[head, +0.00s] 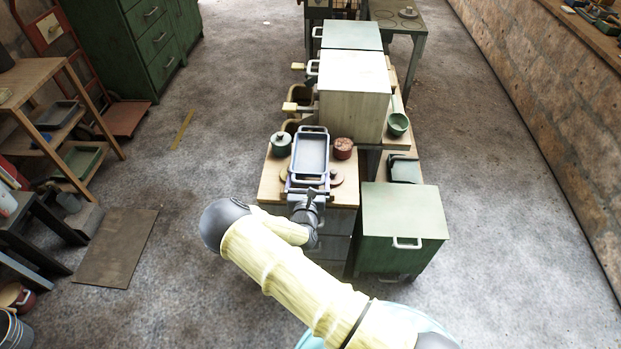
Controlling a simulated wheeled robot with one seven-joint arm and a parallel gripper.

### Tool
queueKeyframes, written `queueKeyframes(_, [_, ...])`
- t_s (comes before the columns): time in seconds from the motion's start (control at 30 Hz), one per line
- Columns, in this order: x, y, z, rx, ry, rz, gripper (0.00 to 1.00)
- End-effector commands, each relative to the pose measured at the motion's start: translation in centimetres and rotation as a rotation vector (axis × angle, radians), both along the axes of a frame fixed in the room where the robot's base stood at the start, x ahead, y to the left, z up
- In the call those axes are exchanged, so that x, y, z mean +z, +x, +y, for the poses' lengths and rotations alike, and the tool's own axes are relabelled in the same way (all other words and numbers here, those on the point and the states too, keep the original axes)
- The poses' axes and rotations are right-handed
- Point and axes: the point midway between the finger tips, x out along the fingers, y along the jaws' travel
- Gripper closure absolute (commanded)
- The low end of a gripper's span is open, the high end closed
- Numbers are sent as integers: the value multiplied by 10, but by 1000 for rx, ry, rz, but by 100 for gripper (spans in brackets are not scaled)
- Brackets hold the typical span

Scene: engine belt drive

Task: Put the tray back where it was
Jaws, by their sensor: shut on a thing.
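A blue-grey tray (311,152) with a raised rim and a handle bar at each end shows in the head view, over the small wooden-topped table (268,188). My gripper (307,184) is at the tray's near end, shut on it. The fingertips are small and partly hidden, so the exact grip is hard to make out. I cannot tell whether the tray rests on the table or hangs a little above it.
A green cabinet (400,215) stands at the near right, a pale box (354,90) behind. The left shelf (75,85) holds trays. Open floor lies left.

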Motion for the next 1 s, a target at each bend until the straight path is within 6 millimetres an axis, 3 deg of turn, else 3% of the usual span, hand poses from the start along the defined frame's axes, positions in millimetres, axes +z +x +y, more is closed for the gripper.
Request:
queueKeyframes(0.1, [-3,0,0,0,0,-1,40])
queueKeyframes(0.13, [-3,0,0,0,0,0,2])
queueKeyframes(0.17, [-3,0,0,0,0,0,0])
queueKeyframes(0.57, [8,-2,0,-1,-1,1,0])
queueKeyframes(1.0, [7,-83,0,-4,-3,3,0])
